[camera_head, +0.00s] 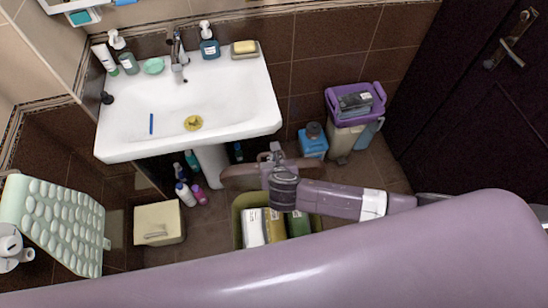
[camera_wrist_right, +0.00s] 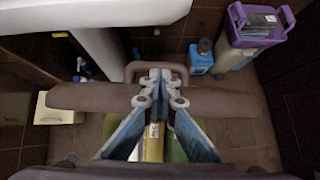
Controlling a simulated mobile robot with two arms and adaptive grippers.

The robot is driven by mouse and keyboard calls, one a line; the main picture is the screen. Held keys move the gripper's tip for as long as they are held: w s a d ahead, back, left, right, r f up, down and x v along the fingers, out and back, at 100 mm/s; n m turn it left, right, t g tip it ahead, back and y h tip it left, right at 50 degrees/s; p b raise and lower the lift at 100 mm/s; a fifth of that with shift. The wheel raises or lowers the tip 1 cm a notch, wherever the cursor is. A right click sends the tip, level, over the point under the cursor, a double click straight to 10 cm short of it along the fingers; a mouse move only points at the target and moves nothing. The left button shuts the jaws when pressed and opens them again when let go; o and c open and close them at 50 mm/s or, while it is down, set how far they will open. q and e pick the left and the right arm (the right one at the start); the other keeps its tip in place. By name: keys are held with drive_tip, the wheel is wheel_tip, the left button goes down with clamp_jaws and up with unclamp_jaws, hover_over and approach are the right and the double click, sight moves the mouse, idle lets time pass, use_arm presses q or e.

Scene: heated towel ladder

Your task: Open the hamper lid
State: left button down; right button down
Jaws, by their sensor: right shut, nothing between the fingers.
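The hamper (camera_head: 237,213) is an olive-green open-topped box on the floor, right of the sink pedestal. White, yellow and green items show inside. A brown panel, which looks like its lid (camera_head: 240,177), is raised at the far side of the opening; in the right wrist view the lid (camera_wrist_right: 88,97) spans behind my fingers. My right gripper (camera_head: 276,153) is shut and empty, over the lid's middle; its fingertips also show in the right wrist view (camera_wrist_right: 161,78). Whether they touch the lid is unclear. My forearm hides part of the hamper. My left gripper is out of view.
The white sink (camera_head: 225,95) overhangs at the back left. A cream box (camera_head: 158,223) and several bottles (camera_head: 190,190) stand left of the hamper. A blue container (camera_head: 313,145) and a purple basket (camera_head: 355,102) stand behind right. A dark door (camera_head: 475,100) is at right.

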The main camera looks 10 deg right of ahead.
drive_tip(key=shift+w+f, duration=0.25)
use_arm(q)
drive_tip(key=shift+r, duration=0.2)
use_arm(e)
drive_tip(key=w, duration=0.7)
drive_tip(key=shift+d, duration=0.35)
use_arm(q)
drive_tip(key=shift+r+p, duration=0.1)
drive_tip(key=shift+p, duration=0.2)
